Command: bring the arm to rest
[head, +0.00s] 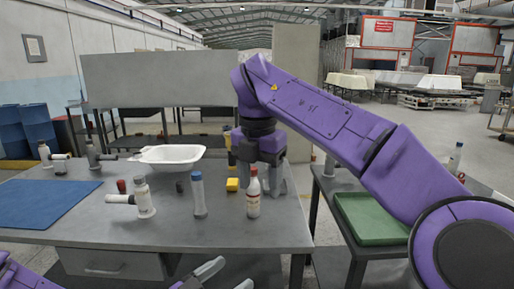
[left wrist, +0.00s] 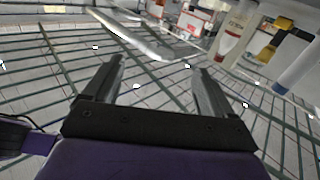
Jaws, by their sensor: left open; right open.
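My left gripper (head: 226,279) is at the bottom edge of the head view, in front of the table's front edge. In the left wrist view its two fingers (left wrist: 158,78) are apart with nothing between them. My right arm reaches in from the right, and my right gripper (head: 275,183) points down over the right end of the grey table (head: 100,235). It is open, its fingers partly hidden behind a white bottle with a red cap (head: 253,198). I cannot see anything held in it.
A blue-capped bottle (head: 198,196), a white spray bottle (head: 144,199), a yellow block (head: 232,184) and a white tub shell (head: 170,155) are on the table. A blue mat (head: 42,204) lies at left. A green tray (head: 372,220) is on the right table, under my right arm.

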